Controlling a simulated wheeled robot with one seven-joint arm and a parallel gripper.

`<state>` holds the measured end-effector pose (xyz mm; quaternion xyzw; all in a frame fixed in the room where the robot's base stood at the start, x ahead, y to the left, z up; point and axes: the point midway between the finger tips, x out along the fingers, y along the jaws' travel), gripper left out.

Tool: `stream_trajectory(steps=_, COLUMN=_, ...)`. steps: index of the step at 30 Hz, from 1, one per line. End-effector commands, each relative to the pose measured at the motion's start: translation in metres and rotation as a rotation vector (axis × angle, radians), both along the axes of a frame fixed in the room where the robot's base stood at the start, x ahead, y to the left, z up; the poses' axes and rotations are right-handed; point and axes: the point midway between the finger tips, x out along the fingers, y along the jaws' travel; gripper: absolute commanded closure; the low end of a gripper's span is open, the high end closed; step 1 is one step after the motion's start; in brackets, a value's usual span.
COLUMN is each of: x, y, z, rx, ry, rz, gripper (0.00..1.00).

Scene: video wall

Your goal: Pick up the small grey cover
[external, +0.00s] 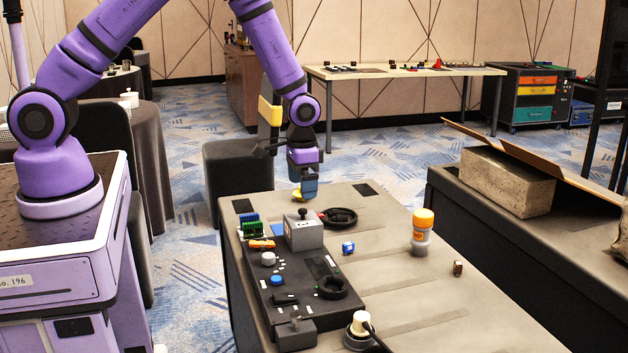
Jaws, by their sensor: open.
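My gripper (301,194) is above the far end of the table, pointing down, with blue and yellow parts at its tip. It is open and no held object shows. Below it on the table is a black control panel (262,290). A light grey box with a dark knob on top (304,236) stands at the panel's far end, just below my gripper and apart from it. A smaller dark grey block (296,334) is at the panel's near end. I cannot tell for certain which of these is the small grey cover.
Green and orange parts (250,228) lie left of the grey box.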

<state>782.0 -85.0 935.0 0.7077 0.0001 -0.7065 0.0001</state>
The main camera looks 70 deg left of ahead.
Motion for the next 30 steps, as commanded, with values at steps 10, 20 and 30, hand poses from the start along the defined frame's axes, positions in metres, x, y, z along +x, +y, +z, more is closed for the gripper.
stream_trajectory(steps=10, x=-0.001, y=0.000, z=-0.046, rx=0.000, ry=0.005, rz=0.000, gripper=0.00)
stream_trajectory(steps=20, x=0.000, y=0.000, z=-0.071, rx=0.000, ry=0.004, rz=0.000, gripper=0.00)
stream_trajectory(steps=30, x=0.000, y=0.000, z=-0.109, rx=0.000, ry=0.003, rz=0.000, gripper=0.00)
